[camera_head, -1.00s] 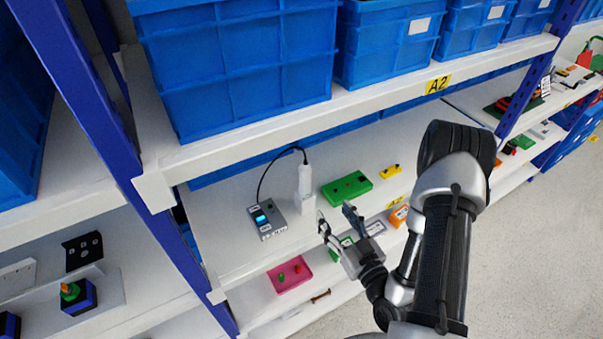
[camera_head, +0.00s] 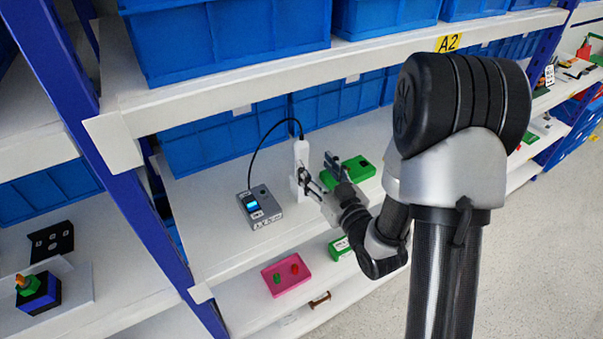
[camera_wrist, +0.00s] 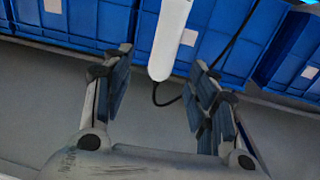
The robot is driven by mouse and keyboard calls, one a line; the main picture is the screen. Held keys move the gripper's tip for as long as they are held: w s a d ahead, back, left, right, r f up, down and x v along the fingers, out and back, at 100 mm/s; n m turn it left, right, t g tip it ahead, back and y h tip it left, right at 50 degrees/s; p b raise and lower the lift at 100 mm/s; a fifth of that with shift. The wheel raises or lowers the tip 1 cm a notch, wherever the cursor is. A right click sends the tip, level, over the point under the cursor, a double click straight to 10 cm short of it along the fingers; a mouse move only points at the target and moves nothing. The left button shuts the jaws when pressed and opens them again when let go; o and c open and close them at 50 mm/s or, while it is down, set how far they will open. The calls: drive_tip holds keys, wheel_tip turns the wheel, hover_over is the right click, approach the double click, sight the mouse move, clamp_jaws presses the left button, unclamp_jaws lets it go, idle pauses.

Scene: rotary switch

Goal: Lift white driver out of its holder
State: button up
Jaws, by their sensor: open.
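The white driver (camera_head: 302,155) stands upright on the middle shelf, with a black cable looping from its top. It also shows in the wrist view (camera_wrist: 170,38), between and beyond the fingers. My gripper (camera_head: 321,174) is open beside the driver at its right, fingers pointing toward it. In the wrist view my gripper (camera_wrist: 158,88) has its two fingers wide apart, with nothing held between them.
A grey box with a blue screen (camera_head: 260,207) stands left of the driver. A green block (camera_head: 362,168) lies behind my gripper. The upper shelf edge (camera_head: 250,78) hangs above. A pink tray (camera_head: 286,273) sits on the shelf below.

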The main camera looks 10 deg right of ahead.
sight(305, 155)
drive_tip(key=shift+x, duration=0.95)
drive_tip(key=x, duration=0.6)
drive_tip(key=shift+s+a, duration=0.1)
drive_tip(key=shift+a, duration=0.1)
drive_tip(key=shift+c, duration=0.4)
clamp_jaws()
